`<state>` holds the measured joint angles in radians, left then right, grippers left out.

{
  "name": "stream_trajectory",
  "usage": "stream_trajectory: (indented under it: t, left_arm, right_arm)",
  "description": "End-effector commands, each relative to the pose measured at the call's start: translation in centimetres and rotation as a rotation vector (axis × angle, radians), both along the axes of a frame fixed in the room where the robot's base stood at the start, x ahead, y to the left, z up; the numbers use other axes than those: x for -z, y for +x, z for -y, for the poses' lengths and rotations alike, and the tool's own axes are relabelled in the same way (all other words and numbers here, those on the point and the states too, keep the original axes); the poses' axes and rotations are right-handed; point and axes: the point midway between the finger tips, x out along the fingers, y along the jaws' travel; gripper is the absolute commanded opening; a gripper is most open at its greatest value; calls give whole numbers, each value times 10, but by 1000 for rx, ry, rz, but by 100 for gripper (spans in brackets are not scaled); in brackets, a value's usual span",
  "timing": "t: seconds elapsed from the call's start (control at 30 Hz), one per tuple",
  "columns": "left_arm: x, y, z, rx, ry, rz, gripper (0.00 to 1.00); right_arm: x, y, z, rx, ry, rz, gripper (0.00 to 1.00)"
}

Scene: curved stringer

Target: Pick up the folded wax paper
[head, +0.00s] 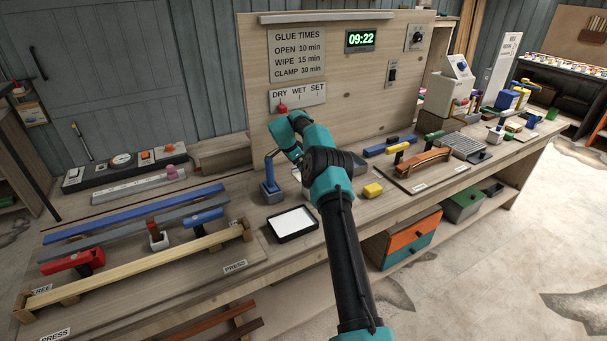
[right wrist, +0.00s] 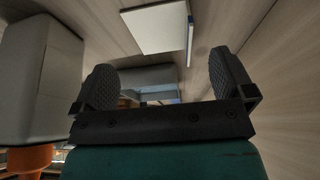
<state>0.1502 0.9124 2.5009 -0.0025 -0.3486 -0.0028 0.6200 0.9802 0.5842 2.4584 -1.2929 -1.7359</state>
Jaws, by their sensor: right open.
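A flat white square (right wrist: 150,28) shows at the top of the right wrist view, beyond my fingertips; it may be the folded wax paper, but I cannot make out folds. My right gripper (right wrist: 165,80) is open, its two dark fingers apart with nothing held between them. In the head view my right arm reaches over the middle of the bench and its fingers are hidden behind its links. A small pale patch (head: 297,173) shows beside the arm, mostly covered. A white sheet lies in a black-rimmed tray (head: 277,239). My left gripper is not in view.
A blue tool in a grey holder (head: 271,194) stands just left of my arm. A yellow block (head: 373,190) lies to the right. Clamps and strips fill the left bench. An upright panel (head: 340,100) rises behind. In the wrist view a grey block (right wrist: 45,80) stands at left.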

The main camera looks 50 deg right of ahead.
Motion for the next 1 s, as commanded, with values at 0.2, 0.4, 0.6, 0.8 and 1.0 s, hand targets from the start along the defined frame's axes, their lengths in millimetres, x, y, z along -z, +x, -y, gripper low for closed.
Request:
stream_trajectory:
  t: [0.2,0.4,0.6,0.8,1.0]
  left_arm:
    - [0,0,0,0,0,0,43]
    - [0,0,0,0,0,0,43]
    - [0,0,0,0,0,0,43]
    - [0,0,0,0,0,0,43]
    - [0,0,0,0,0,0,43]
  right_arm:
    - [4,-1,2,0,0,-1,100]
    - [27,-5,13,2,0,-1,100]
    - [46,-8,21,1,1,1,100]
    - [47,-8,21,1,0,0,100]
    - [47,-8,21,1,0,0,100]
